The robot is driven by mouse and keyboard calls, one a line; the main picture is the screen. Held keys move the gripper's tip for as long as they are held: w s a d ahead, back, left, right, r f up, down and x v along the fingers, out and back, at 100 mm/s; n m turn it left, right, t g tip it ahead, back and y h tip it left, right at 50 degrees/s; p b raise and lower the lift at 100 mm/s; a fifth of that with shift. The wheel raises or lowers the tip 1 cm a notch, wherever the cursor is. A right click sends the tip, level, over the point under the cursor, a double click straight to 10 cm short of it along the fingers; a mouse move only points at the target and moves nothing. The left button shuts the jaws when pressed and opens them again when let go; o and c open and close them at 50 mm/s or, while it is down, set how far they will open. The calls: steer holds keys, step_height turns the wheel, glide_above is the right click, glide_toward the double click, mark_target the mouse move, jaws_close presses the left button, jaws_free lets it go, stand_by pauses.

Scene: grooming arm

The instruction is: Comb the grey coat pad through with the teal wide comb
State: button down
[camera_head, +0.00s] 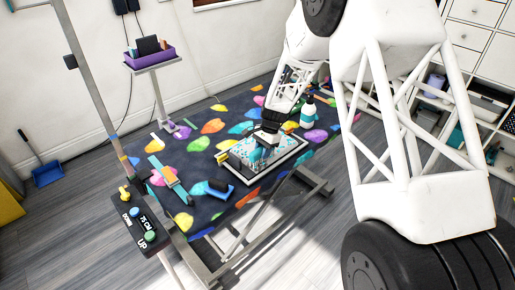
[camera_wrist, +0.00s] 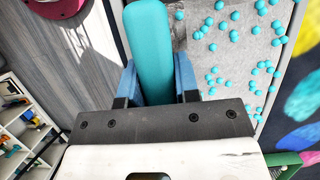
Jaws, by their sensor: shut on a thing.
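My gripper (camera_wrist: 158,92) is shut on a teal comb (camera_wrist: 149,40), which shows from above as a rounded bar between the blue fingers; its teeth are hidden. The grey coat pad (camera_wrist: 235,45), dotted with several small teal balls, lies beside and partly under the comb in the wrist view. I cannot tell whether the teeth touch it. In the head view, the pad (camera_head: 284,153) lies in a light-rimmed frame on the table, with my gripper (camera_head: 266,140) low over it. The comb is hard to make out there.
The dark table mat (camera_head: 190,158) has bright coloured patches. A white bottle (camera_head: 308,113) stands behind the pad. A blue and black tool (camera_head: 214,188) and a long teal tool (camera_head: 168,176) lie to the left. A purple tray (camera_head: 150,57) stands on a post behind.

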steer(key=shift+s+d, duration=0.8)
steer(key=shift+w+a+f, duration=0.15)
steer(key=shift+w+a, duration=2.05)
steer(key=shift+a, duration=0.05)
steer(key=shift+s+d, duration=2.2)
steer(key=shift+d, duration=0.05)
steer(key=shift+r, duration=0.2)
